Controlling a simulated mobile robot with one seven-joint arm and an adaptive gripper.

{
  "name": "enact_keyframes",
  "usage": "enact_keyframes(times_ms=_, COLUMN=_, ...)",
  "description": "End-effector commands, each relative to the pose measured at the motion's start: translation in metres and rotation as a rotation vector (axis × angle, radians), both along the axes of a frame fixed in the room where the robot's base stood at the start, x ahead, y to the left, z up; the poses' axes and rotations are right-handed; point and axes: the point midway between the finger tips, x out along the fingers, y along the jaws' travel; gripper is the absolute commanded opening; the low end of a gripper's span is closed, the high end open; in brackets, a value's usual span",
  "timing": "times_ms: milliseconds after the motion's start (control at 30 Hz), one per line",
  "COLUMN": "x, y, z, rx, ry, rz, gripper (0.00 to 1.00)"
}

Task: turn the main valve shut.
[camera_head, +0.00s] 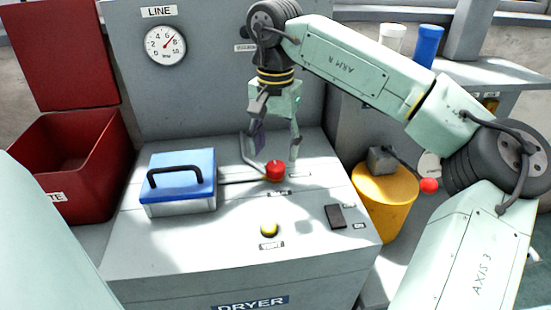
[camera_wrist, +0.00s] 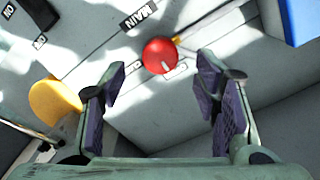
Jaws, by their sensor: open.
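The main valve is a round red knob (camera_head: 275,171) on the grey dryer top, with a small label in front of it. In the wrist view the red knob (camera_wrist: 160,56) lies beside the MAIN label (camera_wrist: 142,14), and a pale mark shows on its lower part. My gripper (camera_head: 277,143) points down just above and behind the knob, with its fingers apart and nothing between them. In the wrist view my gripper (camera_wrist: 164,80) has a finger on either side of the knob's line; contact does not show.
A blue-lidded box (camera_head: 182,182) with a black handle stands left of the valve. A gauge (camera_head: 165,46) hangs behind.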

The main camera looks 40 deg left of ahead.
Motion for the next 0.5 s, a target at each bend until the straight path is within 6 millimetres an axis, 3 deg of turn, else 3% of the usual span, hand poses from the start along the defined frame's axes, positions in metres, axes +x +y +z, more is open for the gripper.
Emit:
enact_keyframes(times_ms=200, x=-0.001, y=0.0, z=-0.032, rx=0.0, ry=0.002, rz=0.002, gripper=0.56)
enact_keyframes(times_ms=500, x=-0.001, y=0.0, z=-0.044, rx=0.001, ry=0.0, rz=0.001, gripper=0.56)
